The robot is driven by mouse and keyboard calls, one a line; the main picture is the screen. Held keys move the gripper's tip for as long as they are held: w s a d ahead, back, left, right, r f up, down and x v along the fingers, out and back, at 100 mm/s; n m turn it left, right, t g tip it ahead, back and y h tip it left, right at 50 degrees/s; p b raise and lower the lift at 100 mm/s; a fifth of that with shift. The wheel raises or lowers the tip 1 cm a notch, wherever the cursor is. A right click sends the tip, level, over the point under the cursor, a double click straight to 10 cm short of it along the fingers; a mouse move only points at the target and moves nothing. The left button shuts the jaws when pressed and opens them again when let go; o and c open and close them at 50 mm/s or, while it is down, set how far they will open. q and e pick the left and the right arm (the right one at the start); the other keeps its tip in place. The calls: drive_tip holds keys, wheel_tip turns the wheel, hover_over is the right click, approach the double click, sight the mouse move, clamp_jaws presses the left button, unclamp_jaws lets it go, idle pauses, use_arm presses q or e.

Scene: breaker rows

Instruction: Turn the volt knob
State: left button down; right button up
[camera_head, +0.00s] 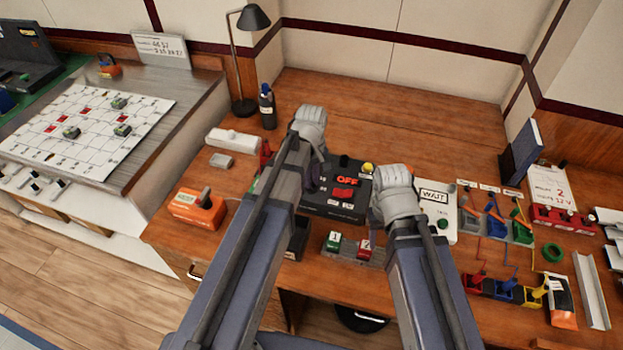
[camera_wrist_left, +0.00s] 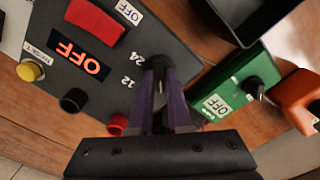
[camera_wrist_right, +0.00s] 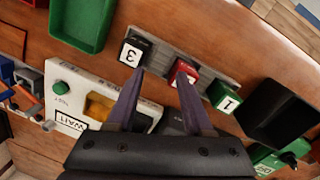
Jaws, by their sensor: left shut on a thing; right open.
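The volt knob sits by the 12 and 24 marks on a dark power box (camera_wrist_left: 45,22); my left gripper (camera_wrist_left: 160,64) is shut on it in the left wrist view, and its fingers hide most of it. The box has a lit red OFF display (camera_wrist_left: 83,57), a red rocker switch (camera_wrist_left: 95,22), a yellow button (camera_wrist_left: 30,70), and black and red terminals. In the head view the box (camera_head: 338,212) lies partly behind my left arm. My right gripper (camera_wrist_right: 158,86) is open and empty in the right wrist view, above the area by the WAIT box (camera_wrist_right: 98,92).
A rail with numbered breakers (camera_wrist_right: 185,72) lies near the right gripper. A green box with a switch (camera_wrist_left: 222,98) and an orange box (camera_head: 196,210) stand left of the power box. A lamp (camera_head: 243,60) and bottle (camera_head: 267,106) stand behind. The desk's back middle is clear.

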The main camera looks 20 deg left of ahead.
use_arm(q)
drive_tip(key=n, duration=0.5)
drive_tip(key=shift+n, duration=0.4)
idle(0.4)
drive_tip(key=c, duration=0.9)
unclamp_jaws()
drive_tip(key=shift+o, duration=0.2)
wheel_tip(320, 180, up, 8)
drive_tip(key=p, duration=0.8)
drive_tip(key=shift+f, duration=0.1)
use_arm(e)
wheel_tip(320, 180, up, 8)
drive_tip(key=shift+f, duration=0.1)
